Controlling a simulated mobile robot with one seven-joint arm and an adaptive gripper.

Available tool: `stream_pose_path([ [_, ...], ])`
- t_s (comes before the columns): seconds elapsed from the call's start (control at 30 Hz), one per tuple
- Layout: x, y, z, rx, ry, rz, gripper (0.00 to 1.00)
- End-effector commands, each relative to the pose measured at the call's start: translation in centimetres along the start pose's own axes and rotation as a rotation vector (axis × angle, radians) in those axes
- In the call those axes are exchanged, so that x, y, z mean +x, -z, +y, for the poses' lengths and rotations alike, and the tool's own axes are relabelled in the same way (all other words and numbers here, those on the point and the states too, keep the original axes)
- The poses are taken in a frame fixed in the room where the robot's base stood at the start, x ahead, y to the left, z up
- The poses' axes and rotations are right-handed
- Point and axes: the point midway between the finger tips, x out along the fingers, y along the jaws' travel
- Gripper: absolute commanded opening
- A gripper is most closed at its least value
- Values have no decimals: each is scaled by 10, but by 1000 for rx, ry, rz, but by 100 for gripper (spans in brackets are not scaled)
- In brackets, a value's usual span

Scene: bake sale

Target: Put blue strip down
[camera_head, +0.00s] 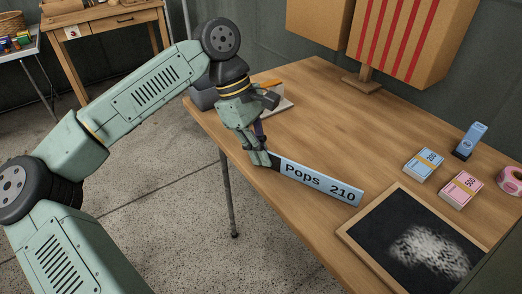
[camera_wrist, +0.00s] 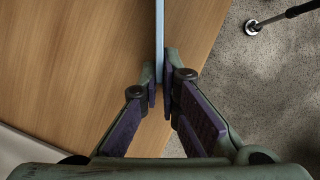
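The blue strip (camera_head: 318,182) carries the text "Pops 210" and stands on its long edge near the front edge of the wooden table (camera_head: 310,110). My gripper (camera_head: 268,160) is shut on the strip's left end. In the wrist view the strip (camera_wrist: 159,35) shows edge-on as a thin blue line between the two fingertips of my gripper (camera_wrist: 159,88). I cannot tell whether the strip's lower edge touches the table top.
A framed black chalkboard (camera_head: 385,235) with a white smudge lies right of the strip. Blue cards (camera_head: 424,164), pink cards (camera_head: 461,189), a blue upright item (camera_head: 470,139) and a pink roll (camera_head: 511,180) sit at the right. The table's middle is clear.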

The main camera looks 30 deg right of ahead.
Motion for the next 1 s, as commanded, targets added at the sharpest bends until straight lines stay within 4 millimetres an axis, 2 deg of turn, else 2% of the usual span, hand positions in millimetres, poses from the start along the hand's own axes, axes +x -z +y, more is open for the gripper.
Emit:
stream_pose_path([
  [0.27,10,4,0,0,1,0,0],
  [0.3,10,4,0,-1,2,0,5],
  [0.43,11,4,-1,-1,5,0,13],
  [1.0,12,5,1,-1,1,1,13],
])
